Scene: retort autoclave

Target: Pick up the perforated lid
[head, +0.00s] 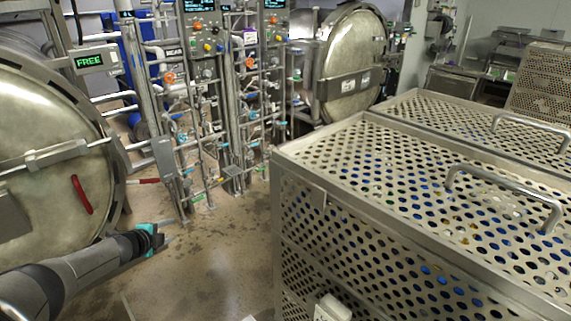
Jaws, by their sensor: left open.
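A perforated metal lid (400,178) lies flat on top of the near perforated metal basket (345,245) at the right. A bent bar handle (505,188) stands up from the lid. Blue and a few yellow and green things show through its holes. My left gripper (169,233) is at the lower left, well to the left of the basket and apart from it. It is open with nothing between its fingers.
A second perforated lid with a handle (530,127) lies just behind the near one. A round autoclave door (50,150) with a red handle (82,195) is at the left, close to my left arm. Another round door (350,65) and pipework stand behind. The floor (225,265) between is clear.

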